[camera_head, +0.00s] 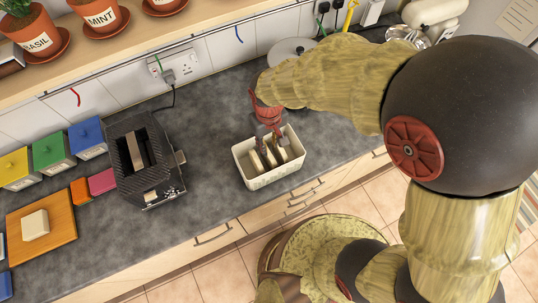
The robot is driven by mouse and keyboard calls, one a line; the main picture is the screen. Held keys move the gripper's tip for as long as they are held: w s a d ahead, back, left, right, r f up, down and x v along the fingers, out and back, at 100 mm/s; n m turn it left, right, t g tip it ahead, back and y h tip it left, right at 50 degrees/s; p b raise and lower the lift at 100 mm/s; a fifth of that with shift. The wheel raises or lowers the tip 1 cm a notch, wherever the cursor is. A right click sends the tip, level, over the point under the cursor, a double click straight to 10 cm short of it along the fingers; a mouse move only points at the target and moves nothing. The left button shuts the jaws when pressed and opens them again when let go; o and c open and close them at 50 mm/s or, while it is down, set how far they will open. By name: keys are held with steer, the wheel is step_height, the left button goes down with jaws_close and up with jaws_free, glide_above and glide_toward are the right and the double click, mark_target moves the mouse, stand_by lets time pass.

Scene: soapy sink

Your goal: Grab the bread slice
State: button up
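Several bread slices (270,158) stand on edge, side by side, in a cream rectangular bin (262,183) on the dark worktop. My red gripper (270,134) points down over the bin from the back, with its fingers at the upper parts of the slices. The fingertips are small and partly hidden among the slices, so I cannot tell whether they touch or hold one.
A black toaster (123,157) stands to the left, its cord running to a wall socket. A wooden board (58,240) with a pale block and several coloured boxes are further left. Worktop between toaster and bin is clear. A potted-herb shelf (75,53) runs above.

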mark_target(269, 153)
step_height(269, 153, down, 7)
steer(key=shift+s+r, duration=0.1)
stand_by(0.3)
steer(key=shift+c, duration=0.6)
steer(key=c, duration=0.4)
jaws_close()
